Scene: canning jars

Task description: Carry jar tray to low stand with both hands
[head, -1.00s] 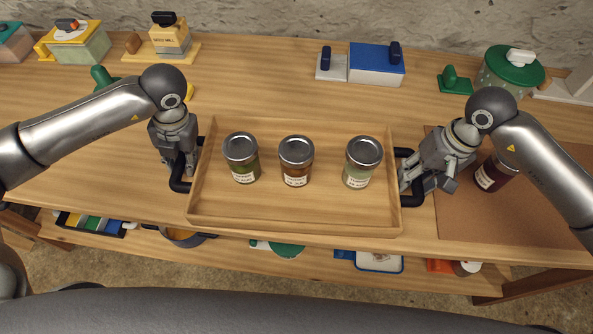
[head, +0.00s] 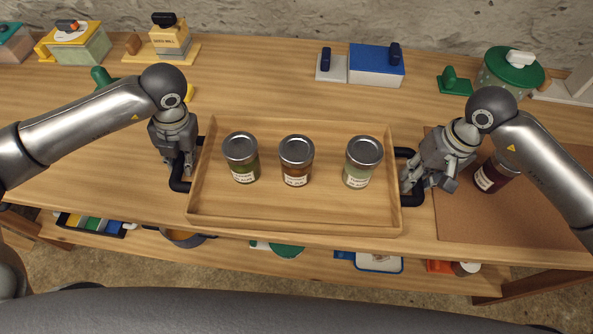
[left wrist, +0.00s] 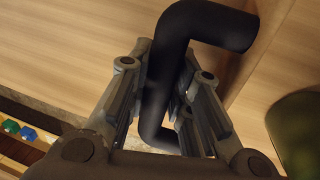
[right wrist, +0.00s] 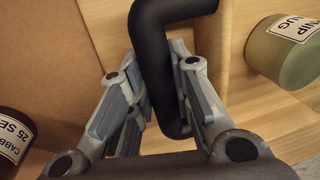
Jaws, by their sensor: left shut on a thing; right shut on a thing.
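The wooden jar tray (head: 295,222) sits at the middle of the bench, with three lidded jars upright in a row in it: a dark green one (head: 241,158), a reddish-brown one (head: 296,161) and a pale green one (head: 361,163). My left gripper (head: 181,170) is shut on the tray's black left handle (left wrist: 170,70), seen between its fingers in the left wrist view. My right gripper (head: 416,180) is shut on the black right handle (right wrist: 167,70), seen in the right wrist view. No low stand can be made out.
A dark red jar (head: 491,174) stands on a brown mat (head: 470,222), right of the tray, close to my right arm. Boxes, a seed mill (head: 170,42) and a green-lidded pot (head: 512,68) line the back. A lower shelf (head: 320,271) holds several items.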

